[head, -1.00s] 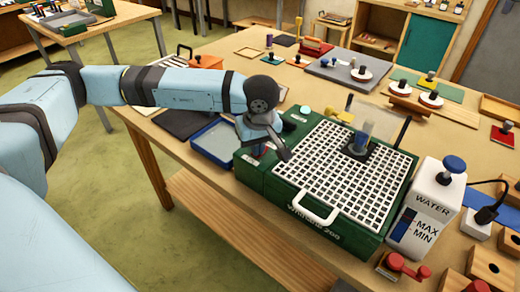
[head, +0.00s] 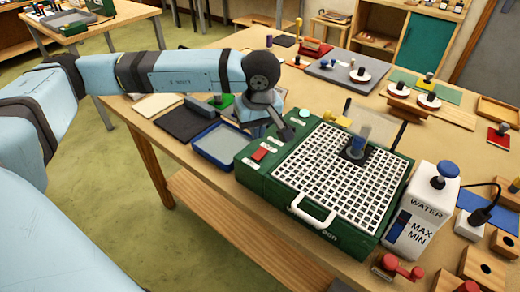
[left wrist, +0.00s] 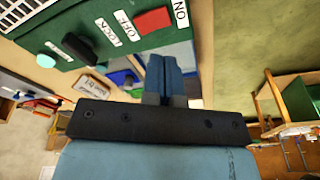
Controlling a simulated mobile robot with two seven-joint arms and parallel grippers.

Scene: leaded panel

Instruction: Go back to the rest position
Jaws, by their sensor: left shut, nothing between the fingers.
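My left gripper (head: 288,133) is shut and empty. In the head view it is over the far left corner of the green machine (head: 252,181), close to its control strip. I cannot tell the exact height of the gap there. In the left wrist view the two blue fingers (left wrist: 164,75) are together. The machine's panel with the red switch (left wrist: 154,20) and the words ON, OFF and LOCK shows beyond them. The red switch also shows in the head view (head: 259,154). My right gripper is in neither view.
A white grid (head: 335,185) covers the machine's top, with a clear upright shield behind. A white water bottle (head: 420,210) stands to its right. A blue-rimmed tray (head: 216,147) and a dark mat (head: 185,124) lie to its left. Open floor (head: 90,185) is left of the table.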

